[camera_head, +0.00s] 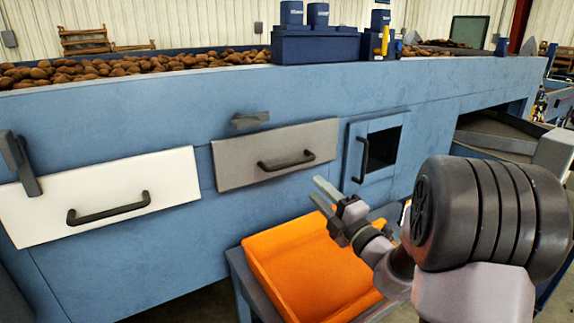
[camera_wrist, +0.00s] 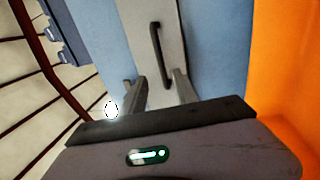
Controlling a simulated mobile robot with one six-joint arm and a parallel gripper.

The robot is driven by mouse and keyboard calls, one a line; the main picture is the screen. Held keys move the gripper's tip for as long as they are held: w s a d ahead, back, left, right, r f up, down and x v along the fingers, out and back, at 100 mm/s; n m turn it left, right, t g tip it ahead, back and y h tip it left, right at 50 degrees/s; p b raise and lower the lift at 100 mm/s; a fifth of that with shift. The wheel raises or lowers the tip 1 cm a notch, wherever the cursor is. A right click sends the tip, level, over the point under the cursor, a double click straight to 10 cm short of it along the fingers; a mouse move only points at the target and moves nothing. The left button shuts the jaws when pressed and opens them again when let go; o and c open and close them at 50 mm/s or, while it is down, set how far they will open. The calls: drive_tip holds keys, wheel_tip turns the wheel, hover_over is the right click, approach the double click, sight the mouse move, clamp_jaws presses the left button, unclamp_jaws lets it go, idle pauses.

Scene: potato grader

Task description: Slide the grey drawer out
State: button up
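The grey drawer (camera_head: 232,162) is in the middle of the blue machine's side, and its front looks about flush with the panel. Its dark bar handle (camera_head: 286,161) lies nearly level across the front. My gripper (camera_head: 320,191) is in front of the machine, to the right of and below the handle in the head view. Its two fingers are apart with nothing held. In the wrist view the drawer front (camera_wrist: 136,30) and the handle (camera_wrist: 157,45) show ahead of my gripper (camera_wrist: 156,82). One end of the handle appears between the fingertips there; contact cannot be told.
A white drawer (camera_head: 130,185) with a dark handle is on the left. A small blue door (camera_head: 355,150) with an opening is on the right. An orange tray (camera_head: 300,270) on a stand is below my gripper. Potatoes (camera_head: 110,68) lie along the machine's top.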

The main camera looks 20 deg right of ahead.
sight(292, 164)
drive_tip(key=b+x, duration=0.2)
drive_tip(key=x, duration=1.1)
drive_tip(key=shift+c, duration=0.5)
clamp_jaws()
